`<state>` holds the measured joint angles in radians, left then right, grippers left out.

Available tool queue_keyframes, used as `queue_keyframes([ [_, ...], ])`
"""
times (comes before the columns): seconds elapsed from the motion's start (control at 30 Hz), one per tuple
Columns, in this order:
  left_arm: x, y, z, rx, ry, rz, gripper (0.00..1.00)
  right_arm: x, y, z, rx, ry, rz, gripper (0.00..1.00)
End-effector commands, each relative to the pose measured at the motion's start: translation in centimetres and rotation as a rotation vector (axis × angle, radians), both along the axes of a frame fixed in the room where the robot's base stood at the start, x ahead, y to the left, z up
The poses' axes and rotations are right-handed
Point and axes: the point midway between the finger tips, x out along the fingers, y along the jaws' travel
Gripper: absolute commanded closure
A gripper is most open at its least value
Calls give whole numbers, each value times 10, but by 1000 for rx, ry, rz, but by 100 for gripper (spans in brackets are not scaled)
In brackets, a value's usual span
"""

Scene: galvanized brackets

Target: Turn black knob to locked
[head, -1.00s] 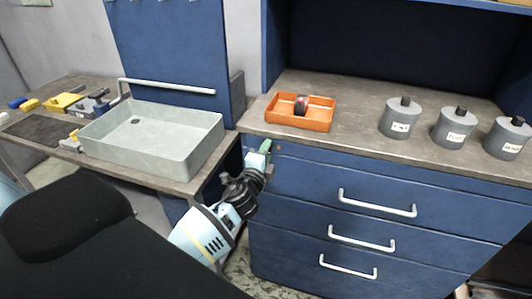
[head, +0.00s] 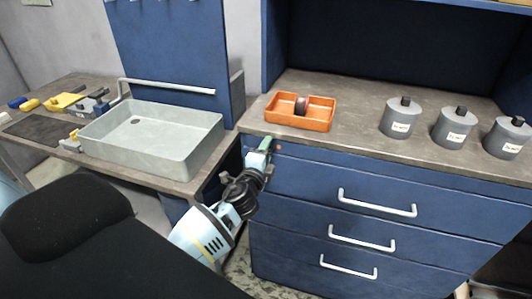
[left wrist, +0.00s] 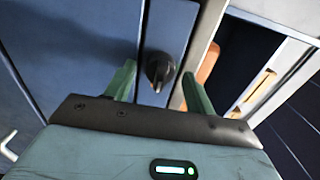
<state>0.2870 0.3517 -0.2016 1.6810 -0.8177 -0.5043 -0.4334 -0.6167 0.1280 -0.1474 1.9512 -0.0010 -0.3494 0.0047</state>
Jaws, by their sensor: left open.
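The black knob (left wrist: 158,72) shows in the left wrist view on a blue panel, with its grip ridge along its face. In the head view it is hidden behind my left gripper. My left gripper (head: 264,146) is at the upper left corner of the blue drawer cabinet. In the left wrist view its two green fingers are spread, one on each side of the knob, with visible gaps between them and the knob. My right gripper is in neither view.
The blue drawer cabinet (head: 300,175) has white bar handles. On its top are an orange tray (head: 290,121) holding a dark round item, and grey canisters, one of them nearest (head: 401,120). A grey basin (head: 150,150) stands on the left bench.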

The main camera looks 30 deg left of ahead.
Motion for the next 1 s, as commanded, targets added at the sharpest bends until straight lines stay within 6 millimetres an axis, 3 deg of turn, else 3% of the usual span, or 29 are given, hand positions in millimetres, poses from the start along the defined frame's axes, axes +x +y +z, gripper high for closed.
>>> queue_keyframes([
  [0.17, -11, -3, -2, 1, 2, -1, 46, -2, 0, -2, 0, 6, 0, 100],
  [0.6, -68, -16, -2, 0, 3, -1, 46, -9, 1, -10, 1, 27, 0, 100],
  [1.0, -76, -18, 0, 0, 0, 0, 46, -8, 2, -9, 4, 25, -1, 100],
])
